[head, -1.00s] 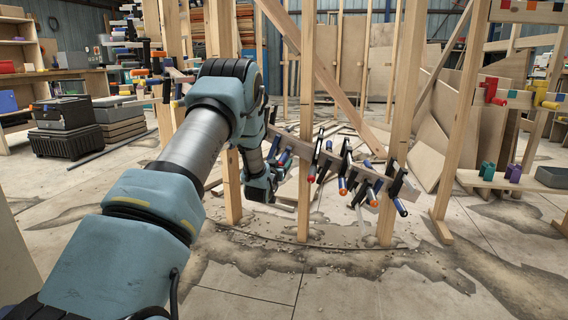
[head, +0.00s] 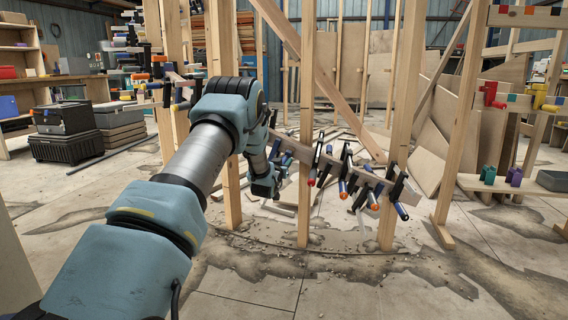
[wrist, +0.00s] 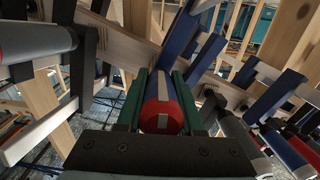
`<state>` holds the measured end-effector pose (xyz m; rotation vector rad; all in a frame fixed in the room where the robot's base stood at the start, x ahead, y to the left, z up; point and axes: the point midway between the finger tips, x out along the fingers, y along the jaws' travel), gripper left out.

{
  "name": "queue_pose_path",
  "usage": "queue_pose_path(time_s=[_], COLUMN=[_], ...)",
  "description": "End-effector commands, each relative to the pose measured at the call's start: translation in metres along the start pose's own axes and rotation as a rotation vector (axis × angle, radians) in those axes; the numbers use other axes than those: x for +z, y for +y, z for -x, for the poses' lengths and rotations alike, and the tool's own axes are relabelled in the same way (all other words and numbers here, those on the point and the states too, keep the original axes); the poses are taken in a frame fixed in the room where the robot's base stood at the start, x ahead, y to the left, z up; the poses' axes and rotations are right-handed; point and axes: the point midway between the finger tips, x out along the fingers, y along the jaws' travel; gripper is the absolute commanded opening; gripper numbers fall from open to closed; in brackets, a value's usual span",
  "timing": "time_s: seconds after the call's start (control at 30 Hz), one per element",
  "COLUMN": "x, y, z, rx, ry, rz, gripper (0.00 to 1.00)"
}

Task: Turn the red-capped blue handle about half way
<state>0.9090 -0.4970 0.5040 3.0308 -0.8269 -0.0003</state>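The red-capped blue handle (wrist: 163,116) is in the wrist view, end-on, its round red cap crossed by a pale stripe. My gripper (wrist: 161,92) has one green finger on each side of it. The fingers lie close along both sides of the handle with no clear gap, so it looks shut on it. The stripe runs about parallel to the fingers. In the head view my gripper is at the left part of the sloping wooden stringer (head: 300,152), mostly hidden by my own arm and the clamps, and the held handle cannot be made out there.
Neighbouring clamps with orange-capped and blue handles (head: 344,188) hang along the stringer to the right. Another clamp bar (wrist: 272,96) stands close on the right in the wrist view, and a grey cylinder (wrist: 35,38) on the left. Upright wooden posts (head: 304,110) stand around the arm.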

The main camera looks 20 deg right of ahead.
Motion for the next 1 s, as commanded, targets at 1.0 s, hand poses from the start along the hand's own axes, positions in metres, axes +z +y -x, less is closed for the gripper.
queue_pose_path(time_s=[1.0], x=[0.0005], y=[0.0018], z=[0.0], rx=[-0.024], ry=[0.0], rz=[-0.167], gripper=[0.0])
